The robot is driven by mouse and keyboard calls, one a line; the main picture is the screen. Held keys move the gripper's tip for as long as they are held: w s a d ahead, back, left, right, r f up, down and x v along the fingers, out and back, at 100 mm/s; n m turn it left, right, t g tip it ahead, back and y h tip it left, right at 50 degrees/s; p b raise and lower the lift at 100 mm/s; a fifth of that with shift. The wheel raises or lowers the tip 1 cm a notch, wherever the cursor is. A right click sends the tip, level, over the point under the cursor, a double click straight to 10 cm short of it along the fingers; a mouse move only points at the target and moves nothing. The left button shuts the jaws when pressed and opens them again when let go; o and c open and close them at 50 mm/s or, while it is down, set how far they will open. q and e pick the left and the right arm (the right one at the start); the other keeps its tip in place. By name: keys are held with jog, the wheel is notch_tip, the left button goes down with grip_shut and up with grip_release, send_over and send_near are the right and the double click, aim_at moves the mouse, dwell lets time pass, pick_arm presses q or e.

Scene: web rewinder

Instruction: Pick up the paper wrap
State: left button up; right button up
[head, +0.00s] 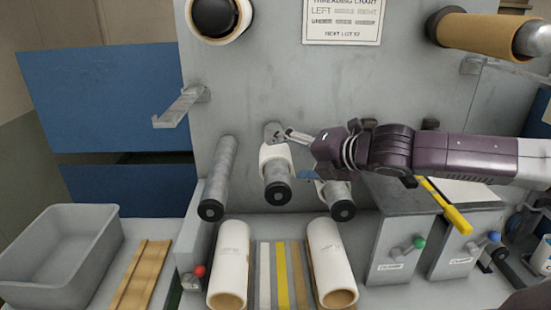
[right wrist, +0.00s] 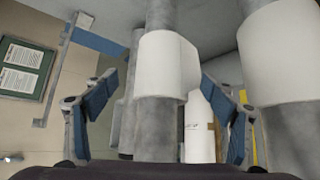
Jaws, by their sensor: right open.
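A white paper wrap (head: 268,153) sits around the middle grey roller (head: 277,190) on the machine's front panel. In the right wrist view the wrap (right wrist: 166,66) shows as a white sleeve around its roller, between my two fingers. My right gripper (head: 294,153) comes in from the right at the middle roller, just right of the wrap. In the right wrist view its blue-padded fingers (right wrist: 166,115) are spread apart on either side of the roller, with gaps to it. A second white wrap (right wrist: 278,48) is on the right roller (head: 342,207); my gripper partly hides it in the head view. My left gripper is not in view.
A bare grey roller (head: 219,178) juts out at left. Two white rolls (head: 229,265) (head: 329,262) lie below, with coloured strips between them. A grey bin (head: 58,257) stands at lower left. Valve boxes (head: 398,245) and a yellow bar (head: 446,206) are at right. A bracket (head: 180,107) projects at upper left.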

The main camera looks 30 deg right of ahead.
jog(key=shift+w+f, duration=0.2)
jog(key=shift+w, duration=0.15)
jog(key=shift+w+f, duration=0.15)
jog(key=shift+w, duration=0.15)
jog(key=shift+w+a+f+p, duration=0.25)
jog(key=shift+w+p, duration=0.15)
jog(key=shift+p, duration=0.2)
jog(key=shift+w, duration=0.3)
jog(key=shift+p+x, duration=0.75)
jog(key=shift+x, duration=0.3)
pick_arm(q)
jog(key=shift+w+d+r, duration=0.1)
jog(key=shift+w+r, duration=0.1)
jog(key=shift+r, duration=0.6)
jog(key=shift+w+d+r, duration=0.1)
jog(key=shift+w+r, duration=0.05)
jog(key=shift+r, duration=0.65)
pick_arm(e)
jog(key=shift+w+a+f, duration=0.1)
jog(key=shift+w+f, duration=0.25)
jog(key=shift+f, duration=0.15)
jog(key=shift+c, duration=0.7)
jog(key=c, duration=1.2)
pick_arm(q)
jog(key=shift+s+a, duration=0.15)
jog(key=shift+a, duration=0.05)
pick_arm(e)
jog(key=shift+o, duration=0.2)
